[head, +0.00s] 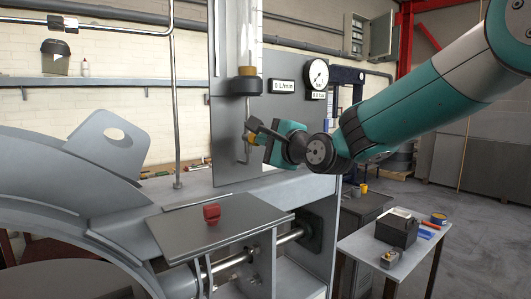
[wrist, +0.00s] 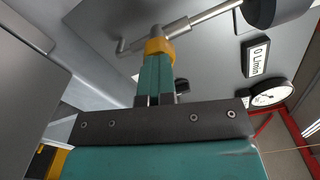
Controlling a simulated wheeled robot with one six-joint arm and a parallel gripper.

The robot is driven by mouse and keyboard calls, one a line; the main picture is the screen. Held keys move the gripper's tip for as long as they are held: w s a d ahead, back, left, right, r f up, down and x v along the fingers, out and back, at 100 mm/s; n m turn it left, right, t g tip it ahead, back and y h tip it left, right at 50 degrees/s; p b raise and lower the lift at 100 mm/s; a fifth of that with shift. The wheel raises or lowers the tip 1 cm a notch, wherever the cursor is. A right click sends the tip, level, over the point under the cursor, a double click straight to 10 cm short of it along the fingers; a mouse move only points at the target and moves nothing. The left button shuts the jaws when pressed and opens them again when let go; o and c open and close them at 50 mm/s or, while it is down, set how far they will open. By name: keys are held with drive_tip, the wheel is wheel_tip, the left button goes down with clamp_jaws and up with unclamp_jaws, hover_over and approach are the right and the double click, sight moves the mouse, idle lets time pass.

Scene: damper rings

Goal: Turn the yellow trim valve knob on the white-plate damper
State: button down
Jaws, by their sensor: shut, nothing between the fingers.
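A yellow knob (head: 250,138) shows on the grey upright panel (head: 228,165), below the clear flow tube and beside a thin bent pipe. I cannot tell whether this panel is the white plate. My gripper (head: 262,130) is right at the knob, reaching in from the right. In the wrist view the teal fingers of my gripper (wrist: 155,62) are together, with the yellow knob (wrist: 158,45) just past their tips. Nothing shows held between them. Whether the tips touch the knob cannot be told. The fingers hide part of it.
The panel carries a 0 L/min display (head: 284,86) and a round gauge (head: 318,74). A red knob (head: 211,213) sits on a grey plate below. A small table (head: 417,248) with a dark box stands at the right. A large curved grey ring (head: 60,180) fills the left.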

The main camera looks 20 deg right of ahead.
drive_tip(key=n+b, duration=0.4)
drive_tip(key=n, duration=0.3)
drive_tip(key=shift+n+b, duration=0.3)
drive_tip(key=shift+b, duration=0.05)
drive_tip(key=shift+f, duration=0.15)
drive_tip(key=n+b, duration=0.3)
drive_tip(key=n, duration=0.1)
drive_tip(key=shift+n+b, duration=0.3)
drive_tip(key=shift+b, duration=0.05)
